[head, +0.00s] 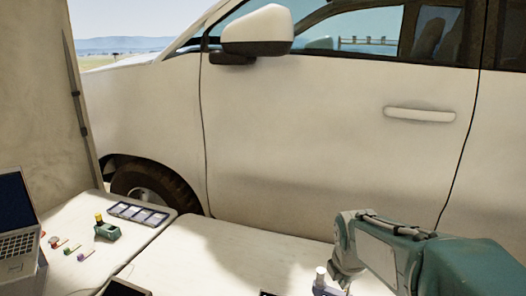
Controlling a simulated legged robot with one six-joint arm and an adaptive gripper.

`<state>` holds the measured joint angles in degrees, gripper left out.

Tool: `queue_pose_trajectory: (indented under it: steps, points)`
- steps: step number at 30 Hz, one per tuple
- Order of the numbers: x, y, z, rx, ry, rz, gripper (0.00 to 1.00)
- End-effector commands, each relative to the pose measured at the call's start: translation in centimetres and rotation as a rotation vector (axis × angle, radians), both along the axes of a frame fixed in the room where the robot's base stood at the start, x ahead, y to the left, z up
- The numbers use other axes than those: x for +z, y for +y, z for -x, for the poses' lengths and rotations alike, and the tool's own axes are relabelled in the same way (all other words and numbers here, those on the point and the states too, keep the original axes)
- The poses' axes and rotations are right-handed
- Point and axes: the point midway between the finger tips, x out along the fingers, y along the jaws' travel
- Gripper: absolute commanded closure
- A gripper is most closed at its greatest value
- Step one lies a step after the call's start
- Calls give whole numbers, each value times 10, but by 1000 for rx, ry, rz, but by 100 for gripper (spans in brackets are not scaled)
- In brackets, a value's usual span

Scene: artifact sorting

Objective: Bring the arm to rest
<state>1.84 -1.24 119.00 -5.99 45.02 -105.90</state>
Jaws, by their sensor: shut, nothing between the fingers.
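My arm shows at the bottom right of the head view, with teal and light grey links running in from the right edge. A grey section of it bends down toward the table's front part. My gripper's fingers cannot be made out; they are out of the frame or hidden behind the arm links. Nothing is seen held by the arm.
A pale table (215,255) spans the lower view, with its middle clear. At left are a laptop (18,225), a compartment tray (138,213), a green container (108,231) and small coloured items (82,255). A small white object (320,275) stands beside my arm. A white car (300,130) stands behind.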

Motion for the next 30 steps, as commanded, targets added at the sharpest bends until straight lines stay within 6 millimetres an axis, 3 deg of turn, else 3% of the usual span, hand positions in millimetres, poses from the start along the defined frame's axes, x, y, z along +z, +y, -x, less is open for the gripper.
queue_pose_trajectory:
  steps: [6, 13, 24, 30]
  points:
    - [29, 8, 47, -411, -83, -158, 100]
    - [46, 15, 97, -845, -152, -345, 100]
    - [52, 25, 171, -1513, -209, -674, 100]
    - [49, 27, 190, -1706, -211, -774, 100]
